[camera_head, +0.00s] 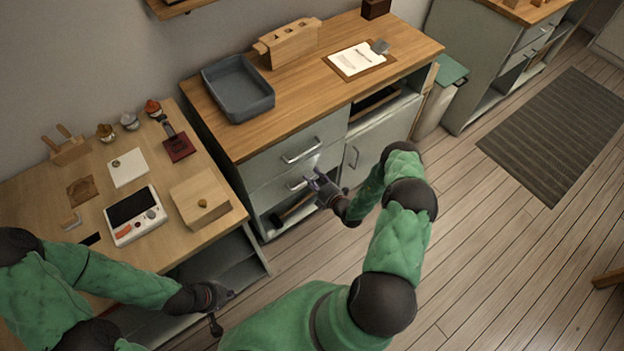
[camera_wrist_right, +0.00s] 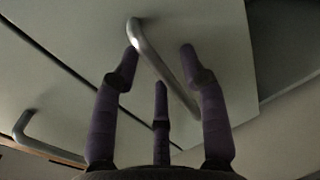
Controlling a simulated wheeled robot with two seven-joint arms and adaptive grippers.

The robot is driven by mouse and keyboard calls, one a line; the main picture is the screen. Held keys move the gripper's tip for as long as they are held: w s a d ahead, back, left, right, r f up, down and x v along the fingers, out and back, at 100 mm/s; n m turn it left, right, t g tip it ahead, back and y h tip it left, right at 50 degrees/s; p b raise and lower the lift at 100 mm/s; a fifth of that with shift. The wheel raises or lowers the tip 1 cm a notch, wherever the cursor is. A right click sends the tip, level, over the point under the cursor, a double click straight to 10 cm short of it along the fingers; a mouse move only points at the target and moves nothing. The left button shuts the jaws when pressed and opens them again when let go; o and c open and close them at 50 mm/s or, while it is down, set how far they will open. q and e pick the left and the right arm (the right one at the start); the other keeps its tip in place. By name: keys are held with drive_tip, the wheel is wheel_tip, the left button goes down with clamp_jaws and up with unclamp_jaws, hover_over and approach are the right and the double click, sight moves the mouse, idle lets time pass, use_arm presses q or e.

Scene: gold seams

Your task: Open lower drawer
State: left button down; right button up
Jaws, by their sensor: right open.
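The lower drawer (camera_head: 268,197) is in the grey-green cabinet under the wooden counter, and its front looks closed. Its bar handle (camera_head: 297,185) also shows close up in the right wrist view (camera_wrist_right: 165,65). My right gripper (camera_head: 318,183) is open in front of this drawer, with its fingers (camera_wrist_right: 158,60) spread to either side of the handle. I cannot tell whether a finger touches it. The upper drawer (camera_head: 270,162) above is closed, and its handle (camera_wrist_right: 25,125) shows at the left in the wrist view. My left gripper (camera_head: 222,305) hangs beside the left table, its fingers too dark to read.
An open shelf with a dark-headed tool (camera_head: 290,212) lies below the drawer. A cupboard door (camera_head: 375,145) is to the right. The left table (camera_head: 235,215) stands close to the cabinet's left side. A grey tray (camera_head: 238,88) sits on the counter. The floor in front is clear.

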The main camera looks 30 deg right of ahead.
drive_tip(key=shift+w+f, duration=0.1)
drive_tip(key=shift+w, duration=0.4)
clamp_jaws()
drive_tip(key=f+p+v, duration=0.1)
drive_tip(key=f+v, duration=0.1)
drive_tip(key=v, duration=0.9)
drive_tip(key=s+f+v, duration=0.1)
drive_tip(key=f+v, duration=0.1)
drive_tip(key=v, duration=0.9)
drive_tip(key=shift+f+p, duration=0.25)
drive_tip(key=shift+p, duration=0.1)
drive_tip(key=shift+d, duration=0.1)
